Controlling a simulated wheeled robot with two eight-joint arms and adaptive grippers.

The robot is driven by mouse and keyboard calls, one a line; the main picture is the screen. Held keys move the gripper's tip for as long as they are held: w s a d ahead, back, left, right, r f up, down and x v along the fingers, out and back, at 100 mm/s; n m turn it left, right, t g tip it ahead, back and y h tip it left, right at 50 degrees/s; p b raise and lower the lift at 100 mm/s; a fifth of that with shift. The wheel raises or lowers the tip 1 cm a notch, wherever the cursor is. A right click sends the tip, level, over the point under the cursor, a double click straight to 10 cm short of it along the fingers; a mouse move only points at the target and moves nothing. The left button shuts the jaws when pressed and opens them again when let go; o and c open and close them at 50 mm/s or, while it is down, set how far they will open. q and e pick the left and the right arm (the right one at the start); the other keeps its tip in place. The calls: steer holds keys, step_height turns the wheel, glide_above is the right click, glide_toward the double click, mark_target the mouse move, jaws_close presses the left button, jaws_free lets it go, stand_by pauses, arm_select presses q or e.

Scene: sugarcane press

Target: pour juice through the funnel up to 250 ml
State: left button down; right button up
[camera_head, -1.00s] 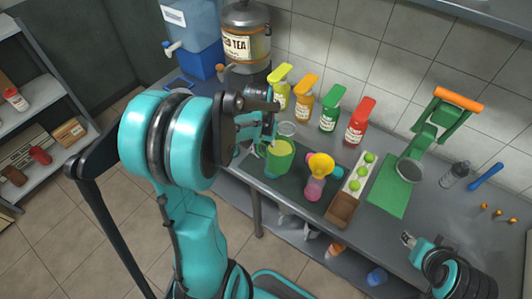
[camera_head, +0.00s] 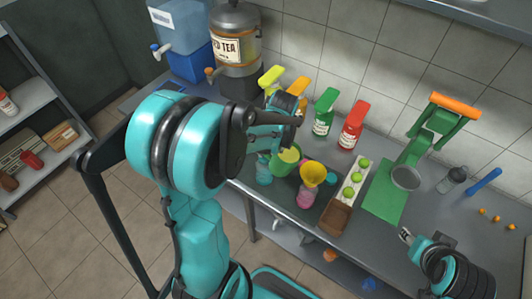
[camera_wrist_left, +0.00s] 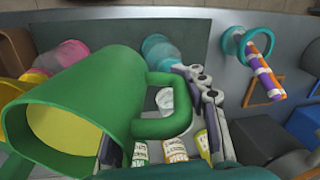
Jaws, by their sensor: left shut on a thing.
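A green jug (camera_head: 279,165) with yellow juice inside is tilted to the right, toward the yellow funnel (camera_head: 313,174). The funnel sits on a pink bottle (camera_head: 305,198). In the left wrist view the jug (camera_wrist_left: 85,95) fills the left side, with the juice near its rim. The funnel (camera_wrist_left: 30,85) and pink bottle (camera_wrist_left: 68,55) are partly hidden behind it. My left gripper (camera_wrist_left: 205,90) is shut on the jug's handle. No stream of juice is visible, and the bottle's fill level is too small to read. My right gripper (camera_head: 407,236) is at the lower right, away from the jug.
A white tray (camera_head: 341,198) of green fruit and a brown box (camera_head: 334,219) stand right of the bottle. A green press (camera_head: 408,160) stands farther right. Several capped bottles (camera_head: 352,125) line the wall. A teal cup (camera_wrist_left: 240,45) holding striped straws shows in the wrist view.

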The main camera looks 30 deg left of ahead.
arm_select(q)
steer(key=shift+d+r+y+p, duration=0.2)
steer(key=shift+r+y+p, duration=0.25)
steer(key=shift+r, duration=0.4)
steer(key=shift+d+r+y+p, duration=0.25)
steer(key=shift+r+p, duration=0.3)
steer(key=shift+r, duration=0.3)
steer(key=shift+r+y, duration=0.25)
steer(key=shift+y, duration=0.05)
steer(key=shift+a, duration=0.1)
steer(key=shift+d+r+y, duration=0.2)
steer(key=shift+r+y, duration=0.2)
steer(key=shift+r, duration=0.05)
steer(key=shift+a+r+y, duration=0.1)
steer(key=shift+r+y, duration=0.2)
